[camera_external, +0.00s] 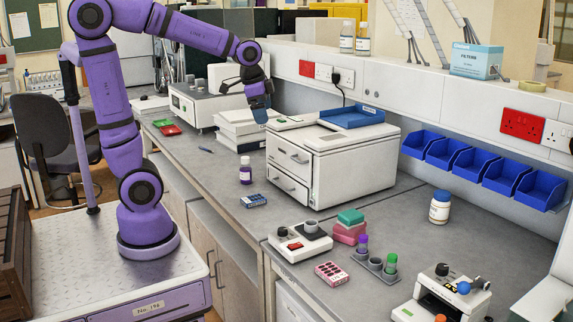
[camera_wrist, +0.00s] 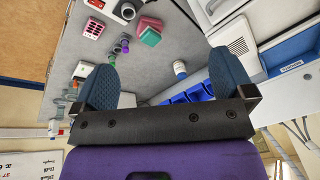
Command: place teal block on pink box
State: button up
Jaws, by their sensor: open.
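My gripper (camera_external: 260,108) is raised above the bench at the back left of the machine, well away from the block. Its blue fingers stand wide apart in the wrist view (camera_wrist: 163,88), with nothing held between them.
A tube rack (camera_external: 375,264) stands just in front of the pink box, with a pink blister-like pack (camera_external: 331,273) nearby. A white device (camera_external: 300,241) is to the left. The white machine (camera_external: 325,165) stands between my gripper and the block. A white bottle (camera_external: 439,207) stands right.

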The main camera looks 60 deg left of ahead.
jog(key=s+a+n+t, duration=0.1)
jog(key=s+a+n, duration=0.1)
jog(key=s, duration=0.6)
jog(key=s+a+n+t, duration=0.1)
jog(key=s+a+n, duration=0.2)
jog(key=s, duration=0.6)
jog(key=shift+s+a+f+n, duration=0.25)
jog(key=shift+n, duration=0.75)
